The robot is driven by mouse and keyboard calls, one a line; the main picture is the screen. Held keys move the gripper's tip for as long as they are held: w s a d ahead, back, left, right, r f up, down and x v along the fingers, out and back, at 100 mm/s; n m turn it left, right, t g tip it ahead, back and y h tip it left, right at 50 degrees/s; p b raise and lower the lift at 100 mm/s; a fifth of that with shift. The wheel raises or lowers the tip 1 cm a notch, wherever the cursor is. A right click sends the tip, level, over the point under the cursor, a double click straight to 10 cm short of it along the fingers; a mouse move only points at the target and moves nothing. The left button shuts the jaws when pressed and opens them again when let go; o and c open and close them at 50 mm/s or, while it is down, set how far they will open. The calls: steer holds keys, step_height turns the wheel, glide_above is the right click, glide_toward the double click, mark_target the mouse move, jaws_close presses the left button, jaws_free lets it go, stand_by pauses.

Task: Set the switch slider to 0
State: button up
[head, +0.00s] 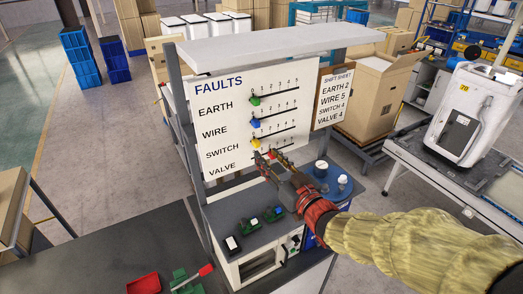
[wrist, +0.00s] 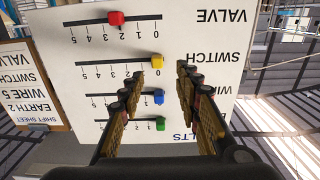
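The yellow switch slider (wrist: 158,62) is at the 0 end of its scale on the white faults board (wrist: 200,25), which appears upside down in the wrist view. In the head view the yellow slider (head: 256,143) is at the left end of its line. My gripper (wrist: 160,76) is open, with its two fingers apart on either side of the yellow slider's column, and nothing is held. The slider shows just beyond the fingertips; I cannot tell whether they touch it. In the head view my gripper (head: 265,155) is in front of the lower board.
The blue wire slider (wrist: 159,97) and green earth slider (wrist: 160,124) are at their 0 ends. The red valve slider (wrist: 115,18) is near 2. A shift sheet (head: 336,95) hangs right of the board. A bench (head: 230,207) with small devices lies below.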

steer(key=v, duration=0.5)
stand_by(0.4)
steer(key=s+d+f+m+g+h+b, duration=0.1)
steer(key=s+d+f+m+g+h, duration=0.15)
steer(key=d+f+h, duration=0.4)
steer(key=s+d+f+m+g+h+b, duration=0.1)
steer(key=s+d+f+g+h+b, duration=0.2)
steer(key=d+f, duration=0.55)
steer(key=s+d+f+m+g+b, duration=0.1)
steer(key=s+f+g+b, duration=0.1)
steer(key=s+f+b, duration=0.4)
steer(key=s+d+f+m+g+b, duration=0.2)
steer(key=s+f+b, duration=0.4)
steer(key=s+b, duration=0.7)
steer(key=shift+s+d+b, duration=0.2)
steer(key=shift+d+b, duration=0.05)
steer(key=shift+b, duration=0.3)
